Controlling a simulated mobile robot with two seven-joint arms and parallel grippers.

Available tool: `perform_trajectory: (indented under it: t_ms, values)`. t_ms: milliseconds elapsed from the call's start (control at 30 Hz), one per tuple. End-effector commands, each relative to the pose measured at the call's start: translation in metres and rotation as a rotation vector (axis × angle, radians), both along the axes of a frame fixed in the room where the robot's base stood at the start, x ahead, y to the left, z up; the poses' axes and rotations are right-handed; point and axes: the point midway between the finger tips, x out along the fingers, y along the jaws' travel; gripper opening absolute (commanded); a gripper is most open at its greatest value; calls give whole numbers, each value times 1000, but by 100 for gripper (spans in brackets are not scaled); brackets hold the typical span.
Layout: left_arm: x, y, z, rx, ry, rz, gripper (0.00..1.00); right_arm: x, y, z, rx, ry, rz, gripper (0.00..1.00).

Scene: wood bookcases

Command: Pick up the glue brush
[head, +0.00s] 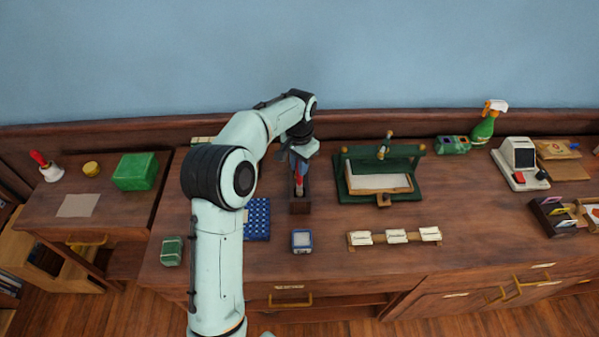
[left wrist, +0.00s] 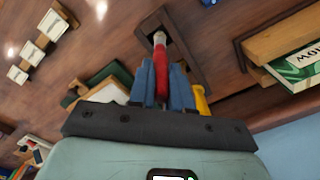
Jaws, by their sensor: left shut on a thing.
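The glue brush, with a red handle and a pale metal end, shows in the left wrist view (left wrist: 162,62) between my left gripper's blue fingers (left wrist: 162,88). My left gripper, also in the head view (head: 299,166), is shut on the handle from above. The pale end points down into a dark wooden holder (head: 300,207), which also shows in the left wrist view (left wrist: 195,62). I cannot tell whether the brush touches the holder's bottom. A yellow handle (left wrist: 201,103) is partly hidden behind one finger. My right gripper is not in view.
A green press (head: 351,194) stands right of the holder. A blue patterned mat (head: 261,218) lies to its left. The wall rises behind the bench.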

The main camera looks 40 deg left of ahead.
Motion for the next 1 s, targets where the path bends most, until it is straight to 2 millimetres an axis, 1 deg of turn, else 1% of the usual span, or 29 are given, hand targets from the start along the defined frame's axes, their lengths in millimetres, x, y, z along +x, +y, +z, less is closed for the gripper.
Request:
perform_trajectory:
  t_ms: [33,200,267,400,500,600,700,800,1000]
  values:
    - [2,0,15,0,-8,0,0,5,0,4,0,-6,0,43]
    - [3,0,61,1,-10,0,0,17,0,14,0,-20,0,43]
    - [3,0,77,1,-10,0,0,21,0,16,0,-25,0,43]
    - [2,0,110,1,-7,0,0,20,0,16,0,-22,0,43]
    - [1,0,128,1,-5,0,0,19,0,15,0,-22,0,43]
    - [1,0,139,1,-2,-1,0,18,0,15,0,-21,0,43]
    - [1,0,147,0,-1,-1,0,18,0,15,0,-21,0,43]
    - [0,0,150,0,-1,-1,0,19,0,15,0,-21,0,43]
    - [0,0,151,0,-1,-1,0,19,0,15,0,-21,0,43]
